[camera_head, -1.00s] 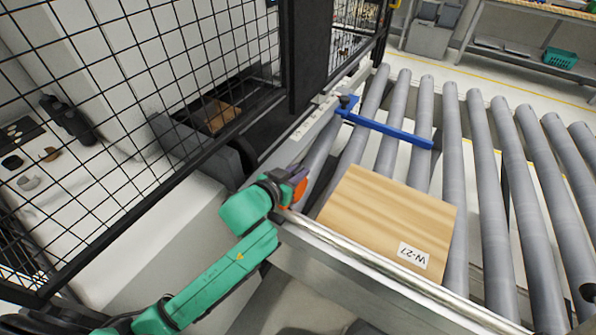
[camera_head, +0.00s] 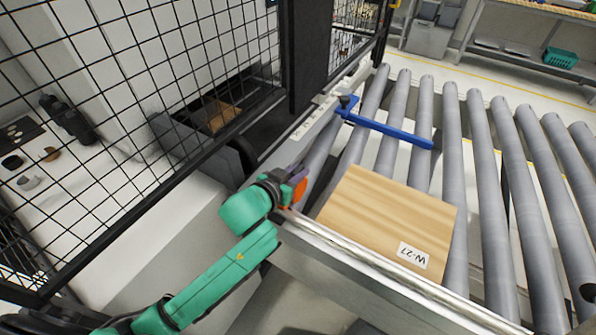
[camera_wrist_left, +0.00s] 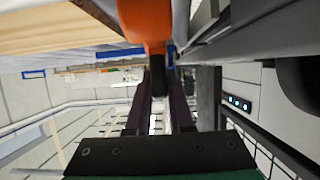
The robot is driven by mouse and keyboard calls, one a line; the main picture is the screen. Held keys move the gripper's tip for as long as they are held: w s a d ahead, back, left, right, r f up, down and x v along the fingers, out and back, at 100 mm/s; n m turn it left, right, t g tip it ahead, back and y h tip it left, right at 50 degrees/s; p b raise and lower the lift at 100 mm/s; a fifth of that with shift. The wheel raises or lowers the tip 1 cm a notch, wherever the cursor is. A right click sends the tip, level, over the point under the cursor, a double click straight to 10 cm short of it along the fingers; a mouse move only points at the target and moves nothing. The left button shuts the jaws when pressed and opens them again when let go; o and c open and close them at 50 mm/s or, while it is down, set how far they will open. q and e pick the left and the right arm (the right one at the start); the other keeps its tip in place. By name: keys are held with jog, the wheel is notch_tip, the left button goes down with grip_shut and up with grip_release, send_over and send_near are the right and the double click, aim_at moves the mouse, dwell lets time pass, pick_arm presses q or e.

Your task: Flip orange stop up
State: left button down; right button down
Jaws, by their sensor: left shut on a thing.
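The orange stop (camera_head: 299,190) shows as a small orange patch at the conveyor's near left rail, beside the wooden panel's left corner. In the left wrist view the orange stop (camera_wrist_left: 145,22) is large at the top centre, with a dark part below it between the fingers. My left gripper (camera_head: 296,176) is at the stop, and its two dark purple fingers (camera_wrist_left: 160,100) are shut on it. The gripper hides most of the stop in the head view, so I cannot tell its exact tilt. My right gripper is not in view.
A wooden panel (camera_head: 385,222) labelled W-27 lies on the grey rollers (camera_head: 455,200). A blue bar (camera_head: 385,128) crosses the rollers behind it. A black mesh fence (camera_head: 150,110) stands at the left, and a metal rail (camera_head: 390,275) runs along the near edge.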

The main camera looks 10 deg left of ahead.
pick_arm(q)
jog(key=shift+s+f+b, duration=0.1)
jog(key=shift+b, duration=0.35)
jog(key=s+t+b, duration=0.1)
jog(key=t+b, duration=0.1)
jog(key=b, duration=0.1)
jog(key=s+a+r+t+h+b, duration=0.1)
jog(key=t+b, duration=0.1)
jog(key=b, duration=0.2)
jog(key=s+r+t+h+b, duration=0.1)
jog(key=b, duration=0.3)
jog(key=shift+s+a+r+t, duration=0.1)
jog(key=shift+a+r+t, duration=0.15)
jog(key=shift+t, duration=0.15)
jog(key=shift+s+r+t+h+b, duration=0.3)
jog(key=shift+r+h+b, duration=0.1)
jog(key=shift+b, duration=0.25)
